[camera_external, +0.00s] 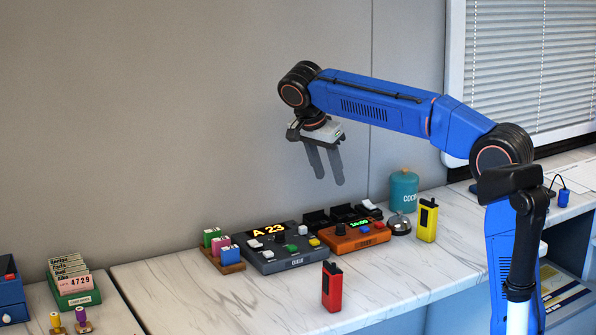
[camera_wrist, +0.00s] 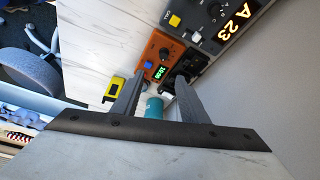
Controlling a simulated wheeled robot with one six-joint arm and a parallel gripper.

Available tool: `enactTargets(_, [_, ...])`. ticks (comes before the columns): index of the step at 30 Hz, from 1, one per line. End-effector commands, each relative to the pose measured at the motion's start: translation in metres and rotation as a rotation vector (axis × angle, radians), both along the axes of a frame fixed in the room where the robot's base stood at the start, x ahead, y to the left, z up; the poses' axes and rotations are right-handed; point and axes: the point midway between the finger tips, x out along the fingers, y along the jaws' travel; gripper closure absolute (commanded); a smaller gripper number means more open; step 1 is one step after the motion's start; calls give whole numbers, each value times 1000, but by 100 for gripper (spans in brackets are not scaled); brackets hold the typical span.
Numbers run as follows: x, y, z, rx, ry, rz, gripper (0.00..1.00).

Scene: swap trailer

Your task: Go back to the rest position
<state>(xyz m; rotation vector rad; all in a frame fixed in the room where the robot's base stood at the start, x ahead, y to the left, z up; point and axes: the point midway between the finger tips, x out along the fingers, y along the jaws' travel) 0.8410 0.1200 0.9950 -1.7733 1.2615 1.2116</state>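My gripper (camera_external: 329,181) hangs in the air above the marble counter (camera_external: 215,295), with its fingers pointing down. In the wrist view my gripper (camera_wrist: 160,76) has its two fingers apart with nothing held between them. My blue arm reaches left from its base at the right of the external view. The fingers are well clear of the counter devices below.
A dark panel (camera_external: 283,263) showing A 23, an orange device (camera_external: 352,242), a red handset (camera_external: 332,288), a yellow handset (camera_external: 427,221), a bell (camera_external: 399,225) and a teal cocoa tin (camera_external: 404,191) stand on the counter. The air around my gripper is free.

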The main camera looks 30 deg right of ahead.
Motion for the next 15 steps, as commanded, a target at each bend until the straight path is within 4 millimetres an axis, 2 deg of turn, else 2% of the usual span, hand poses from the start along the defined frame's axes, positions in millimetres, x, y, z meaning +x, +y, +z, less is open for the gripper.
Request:
enactTargets(7, [-49,-55,-9,47,42,194,60])
enactTargets(15, [-113,-107,-36,89,67,439,60])
